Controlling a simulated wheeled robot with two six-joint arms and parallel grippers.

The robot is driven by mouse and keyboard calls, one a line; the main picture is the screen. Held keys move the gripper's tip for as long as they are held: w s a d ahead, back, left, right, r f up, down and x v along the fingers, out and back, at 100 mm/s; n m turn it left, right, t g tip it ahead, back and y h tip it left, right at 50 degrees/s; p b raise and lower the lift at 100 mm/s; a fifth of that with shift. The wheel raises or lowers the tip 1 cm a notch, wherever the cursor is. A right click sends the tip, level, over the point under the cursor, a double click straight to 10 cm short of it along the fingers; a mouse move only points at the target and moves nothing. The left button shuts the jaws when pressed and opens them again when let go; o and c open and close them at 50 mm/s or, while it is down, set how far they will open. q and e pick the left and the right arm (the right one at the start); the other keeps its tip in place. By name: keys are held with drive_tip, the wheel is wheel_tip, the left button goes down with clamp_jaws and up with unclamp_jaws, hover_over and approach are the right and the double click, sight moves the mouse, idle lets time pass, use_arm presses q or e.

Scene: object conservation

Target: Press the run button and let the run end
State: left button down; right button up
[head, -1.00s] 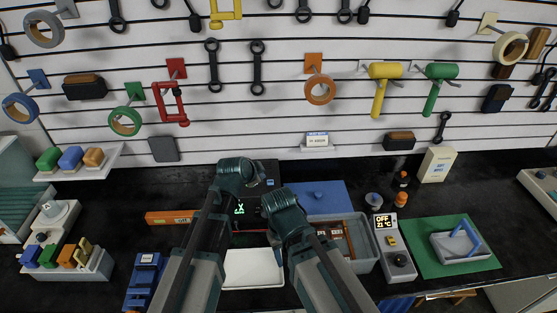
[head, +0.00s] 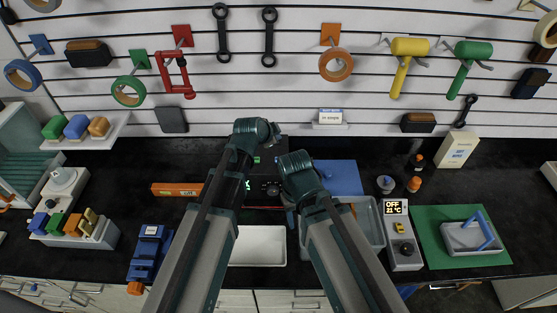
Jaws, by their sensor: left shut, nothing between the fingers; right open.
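A dark machine (head: 269,168) with a small lit green display (head: 247,185) and a knob (head: 272,189) stands on the bench in the middle, partly hidden behind my arms. I cannot make out which part is the run button. My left gripper (head: 268,132) is shut and empty over the back of the machine, above my right one in the picture. My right gripper (head: 292,168) is open, in front of the machine's right side. The fingertips of both are mostly hidden by my wrists, so I cannot tell whether either touches the machine.
A white tray (head: 258,246) lies in front of the machine. A grey bin (head: 376,233) and a blue board (head: 343,178) are to its right, then a control box (head: 403,251) reading OFF 21 °C and a green mat (head: 440,257). An orange level (head: 176,190) lies left.

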sight(276, 161)
use_arm(q)
drive_tip(key=shift+f+b, duration=3.9)
drive_tip(key=shift+f, duration=0.25)
drive_tip(key=shift+f, duration=0.15)
drive_tip(key=shift+f+b, duration=0.25)
drive_tip(key=shift+b, duration=0.2)
drive_tip(key=shift+f+b, duration=0.35)
drive_tip(key=shift+f, duration=0.05)
drive_tip(key=shift+r+p, duration=0.8)
drive_tip(key=shift+r, duration=0.05)
wheel_tip(276, 161, up, 5)
drive_tip(key=p, duration=0.5)
